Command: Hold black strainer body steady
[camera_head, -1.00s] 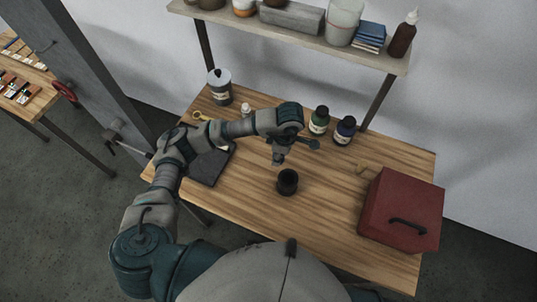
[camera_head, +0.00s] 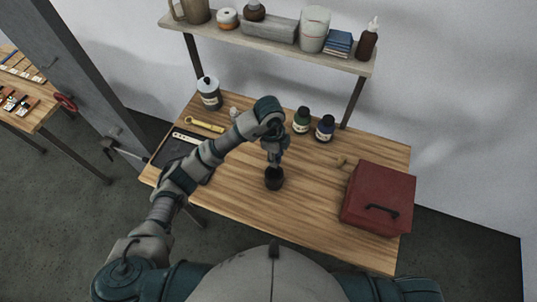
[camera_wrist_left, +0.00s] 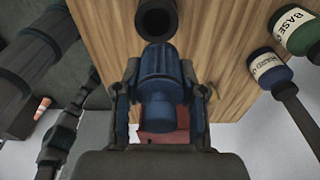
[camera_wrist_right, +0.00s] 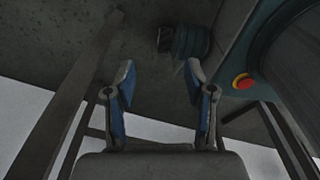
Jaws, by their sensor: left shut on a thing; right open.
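The black strainer body (camera_head: 274,180) appears as a small dark open cup standing upright on the wooden table. Its round open mouth shows at the top of the left wrist view (camera_wrist_left: 156,20). My left gripper (camera_head: 274,160) is directly above it in the head view. In the left wrist view my left gripper (camera_wrist_left: 159,95) is shut on a dark blue ribbed piece (camera_wrist_left: 160,75), whose far end is close to the cup's rim. Whether they touch is unclear. My right gripper (camera_wrist_right: 160,75) is open and empty, away from the table.
A red toolbox (camera_head: 378,200) stands on the table's right. A shelf (camera_head: 270,45) runs above the back.

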